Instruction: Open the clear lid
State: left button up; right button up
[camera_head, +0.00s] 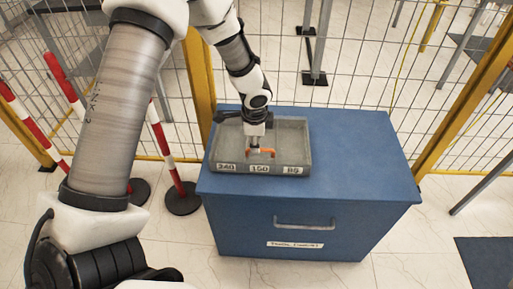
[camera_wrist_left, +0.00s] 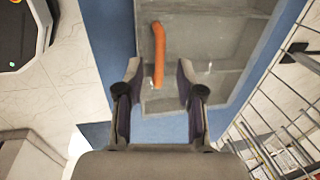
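A grey tray (camera_head: 303,157) with labels 240, 150 and 85 on its front stands on a blue cabinet. The clear lid is hard to tell from the tray; a glassy grey surface (camera_wrist_left: 200,38) in the left wrist view may be it. An orange bar, like a handle (camera_head: 268,153), shows at the tray's middle, and in the left wrist view (camera_wrist_left: 158,42). My left gripper (camera_wrist_left: 159,72) is open and points down at the bar. One end of the bar lies between the fingertips, with gaps on both sides. My right gripper is not in view.
The blue cabinet (camera_head: 355,150) has a front handle and free top to the right of the tray. A wire fence (camera_head: 360,60) with yellow posts stands close behind. Red-and-white posts (camera_head: 165,150) stand at the left.

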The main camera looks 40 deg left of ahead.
pick_arm(q)
jog(key=f, duration=0.3)
jog(key=shift+w+a, duration=0.15)
jog(key=shift+w, duration=0.1)
jog(key=shift+r, duration=0.1)
grip_shut()
